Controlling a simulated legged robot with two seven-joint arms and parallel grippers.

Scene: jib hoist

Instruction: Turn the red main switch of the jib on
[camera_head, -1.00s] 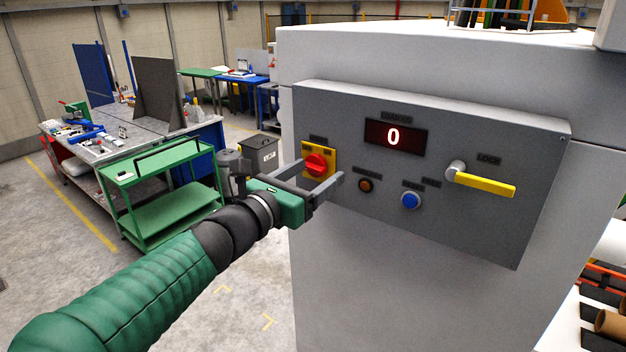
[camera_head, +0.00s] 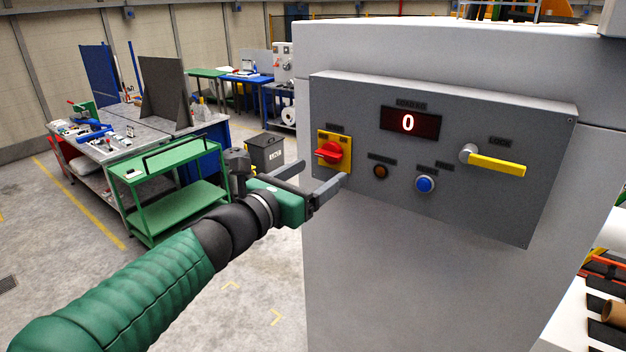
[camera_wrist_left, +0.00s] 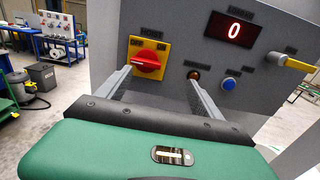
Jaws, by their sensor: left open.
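The red main switch (camera_head: 334,152) is a rotary knob on a yellow plate (camera_head: 325,140) at the left end of the grey control panel (camera_head: 450,217). Its grip lies roughly level in the head view. In the left wrist view the red knob (camera_wrist_left: 145,66) shows between and beyond the fingertips. My left gripper (camera_head: 323,174) is open and empty, just left of and below the knob, and appears apart from it. In the left wrist view its two fingers (camera_wrist_left: 158,82) point at the panel. My right gripper is in neither view.
The panel also has a red display (camera_head: 410,123) reading 0, an amber lamp (camera_head: 380,172), a blue button (camera_head: 425,184) and a yellow lock lever (camera_head: 497,164). A green cart (camera_head: 170,188) and a dark bin (camera_head: 266,152) stand left. The floor before the cabinet is clear.

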